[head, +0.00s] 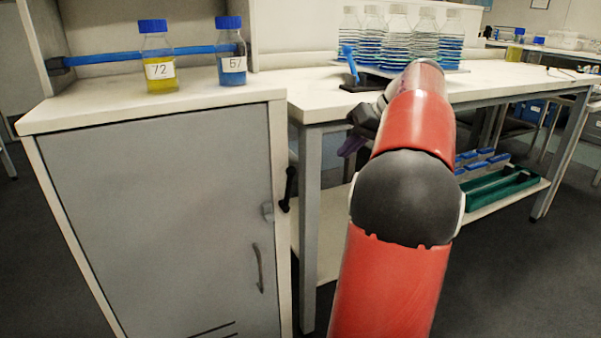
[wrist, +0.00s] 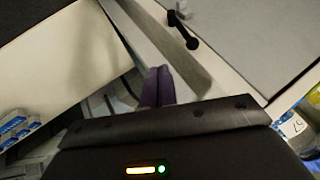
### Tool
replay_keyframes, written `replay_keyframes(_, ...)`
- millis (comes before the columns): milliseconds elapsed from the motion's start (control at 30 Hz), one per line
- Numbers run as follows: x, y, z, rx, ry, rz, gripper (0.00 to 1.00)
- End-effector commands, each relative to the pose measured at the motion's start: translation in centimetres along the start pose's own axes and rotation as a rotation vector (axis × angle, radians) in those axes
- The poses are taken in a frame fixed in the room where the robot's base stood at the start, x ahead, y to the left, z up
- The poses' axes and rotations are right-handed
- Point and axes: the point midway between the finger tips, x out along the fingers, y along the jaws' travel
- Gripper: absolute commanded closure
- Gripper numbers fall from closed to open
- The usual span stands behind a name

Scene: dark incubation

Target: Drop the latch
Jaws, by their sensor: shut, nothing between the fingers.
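In the wrist view the latch (wrist: 183,30) shows near the top, beyond the fingers. My gripper (head: 350,146) is partly hidden behind my red arm in the head view, to the right of and above the latch. In the wrist view its purple fingers (wrist: 158,84) are together, empty and apart from the latch.
Bottles marked 72 (head: 159,60) and 67 (head: 231,55) stand on the cabinet top beside a blue bar (head: 105,58). The white bench (head: 490,83) holds several clear bottles (head: 397,35). Its leg (head: 311,220) is close to the latch. Green trays (head: 495,187) lie on the lower shelf.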

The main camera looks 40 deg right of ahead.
Motion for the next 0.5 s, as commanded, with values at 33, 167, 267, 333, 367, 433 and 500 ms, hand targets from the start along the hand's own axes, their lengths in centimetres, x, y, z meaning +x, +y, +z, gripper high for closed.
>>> replay_keyframes(33, 0.0, 0.0, 0.0, 0.0, 0.0, 0.0, 1.0)
replay_keyframes(167, 0.0, -0.1, 0.0, 0.0, -0.001, 0.0, 1.0)
replay_keyframes(267, 0.2, -0.1, 0.0, 0.0, -0.001, 0.0, 1.0)
replay_keyframes(333, 0.6, -0.1, 0.0, 0.0, -0.001, 0.0, 1.0)
replay_keyframes(367, 0.9, -0.1, 0.0, 0.0, -0.001, 0.0, 1.0)
replay_keyframes(433, 1.8, -0.1, 0.1, 0.0, -0.003, -0.002, 1.0)
replay_keyframes(500, 3.0, -0.1, 0.1, -0.001, -0.004, -0.003, 1.0)
